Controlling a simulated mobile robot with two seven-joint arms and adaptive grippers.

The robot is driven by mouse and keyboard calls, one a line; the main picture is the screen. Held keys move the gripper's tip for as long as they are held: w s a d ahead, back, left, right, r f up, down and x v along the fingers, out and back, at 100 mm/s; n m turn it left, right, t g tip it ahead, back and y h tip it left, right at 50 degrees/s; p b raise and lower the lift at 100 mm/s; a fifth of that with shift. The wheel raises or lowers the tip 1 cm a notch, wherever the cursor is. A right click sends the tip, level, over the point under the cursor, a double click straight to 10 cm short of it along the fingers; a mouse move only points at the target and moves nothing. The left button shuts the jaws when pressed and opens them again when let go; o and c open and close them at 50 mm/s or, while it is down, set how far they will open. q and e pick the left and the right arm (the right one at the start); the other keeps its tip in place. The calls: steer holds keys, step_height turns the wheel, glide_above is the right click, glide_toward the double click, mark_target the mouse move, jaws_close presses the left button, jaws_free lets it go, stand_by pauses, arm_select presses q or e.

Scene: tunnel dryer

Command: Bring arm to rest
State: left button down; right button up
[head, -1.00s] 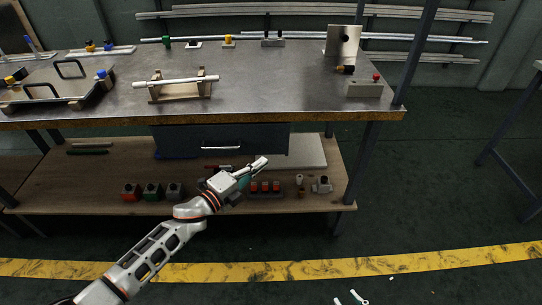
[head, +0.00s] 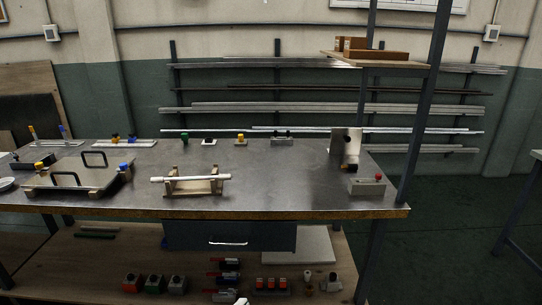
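Only a small white tip, apparently of my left gripper (head: 241,301), shows at the bottom edge of the head view, in front of the lower shelf. The rest of my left arm is out of the picture, and I cannot tell whether that gripper is open or shut. My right gripper is not in view.
A metal-topped workbench (head: 270,190) bears a panel with black handles (head: 75,172), a white rod on a wooden cradle (head: 192,184) and a grey box with a red button (head: 368,185). The lower shelf (head: 80,265) holds several small blocks. Dark floor (head: 455,230) is clear at right.

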arm_select(q)
steer(key=s+a+f+n+g+y+p, duration=0.1)
steer(key=s+a+f+n+y, duration=0.1)
steer(key=s+a+n, duration=0.2)
steer(key=s+a+f+n+g+y+p, duration=0.1)
steer(key=s+a+f+n+y, duration=0.1)
steer(key=s, duration=0.9)
steer(key=s+a+f+n+g+y+p, duration=0.1)
steer(key=s+a+f+n+y, duration=0.1)
steer(key=s+a+n, duration=0.3)
steer(key=s+f+n, duration=0.1)
steer(key=s+n, duration=0.1)
steer(key=s, duration=0.1)
steer(key=shift+a+f+g, duration=0.3)
steer(key=shift+g, duration=0.1)
steer(key=shift+s, duration=0.1)
